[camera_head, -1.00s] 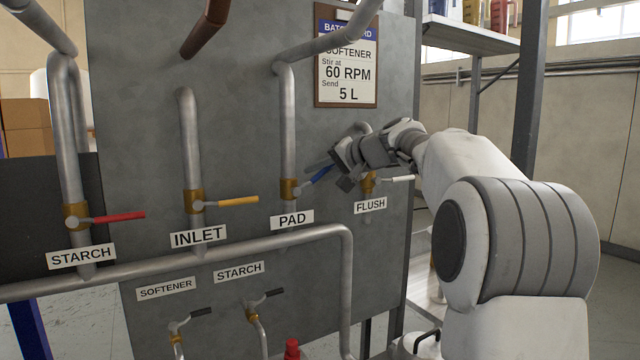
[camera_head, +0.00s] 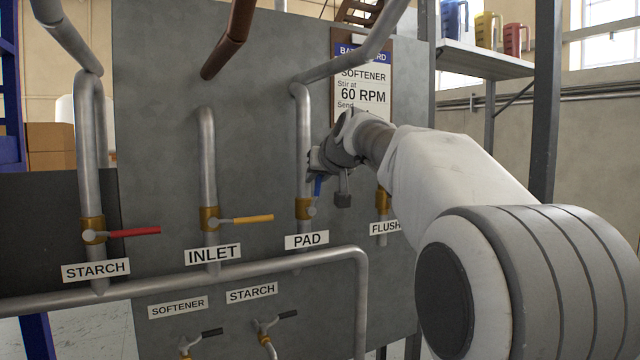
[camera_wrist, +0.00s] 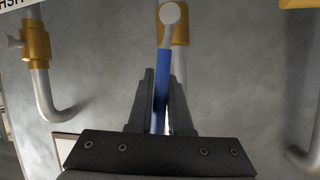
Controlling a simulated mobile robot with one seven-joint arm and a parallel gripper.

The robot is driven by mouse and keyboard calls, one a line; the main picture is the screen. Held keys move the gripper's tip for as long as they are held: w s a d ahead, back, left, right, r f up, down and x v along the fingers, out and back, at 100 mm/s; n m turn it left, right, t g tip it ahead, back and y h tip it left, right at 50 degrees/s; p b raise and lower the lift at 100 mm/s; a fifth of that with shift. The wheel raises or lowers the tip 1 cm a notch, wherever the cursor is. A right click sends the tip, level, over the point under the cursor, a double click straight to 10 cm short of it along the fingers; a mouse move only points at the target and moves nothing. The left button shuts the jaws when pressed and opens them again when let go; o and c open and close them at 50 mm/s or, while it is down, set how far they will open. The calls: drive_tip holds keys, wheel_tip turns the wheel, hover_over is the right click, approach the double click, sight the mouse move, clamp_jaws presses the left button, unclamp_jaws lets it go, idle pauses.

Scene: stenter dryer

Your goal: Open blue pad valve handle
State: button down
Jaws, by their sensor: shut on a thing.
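The blue PAD valve handle (camera_head: 318,186) points steeply upward from its pivot at the brass valve (camera_head: 303,208), just above the PAD label (camera_head: 306,240). In the wrist view the blue handle (camera_wrist: 161,82) lies between the two fingers and runs to the round pivot at the top. My gripper (camera_head: 328,184) is shut on the blue handle in front of the PAD pipe (camera_head: 304,130). In the head view the gripper hides the handle's upper part.
To the left are the yellow INLET handle (camera_head: 253,219) and the red STARCH handle (camera_head: 135,232), both roughly level. The FLUSH valve (camera_head: 383,201) is close on the right, partly behind my arm. A clipboard sign (camera_head: 362,85) hangs above, and a shelf (camera_head: 485,59) is at upper right.

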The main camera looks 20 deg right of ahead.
drive_tip(key=shift+a+r+n, duration=0.1)
drive_tip(key=shift+a+n, duration=0.2)
idle(0.4)
drive_tip(key=c, duration=0.8)
unclamp_jaws()
drive_tip(key=shift+c, duration=0.2)
drive_tip(key=shift+s, duration=0.15)
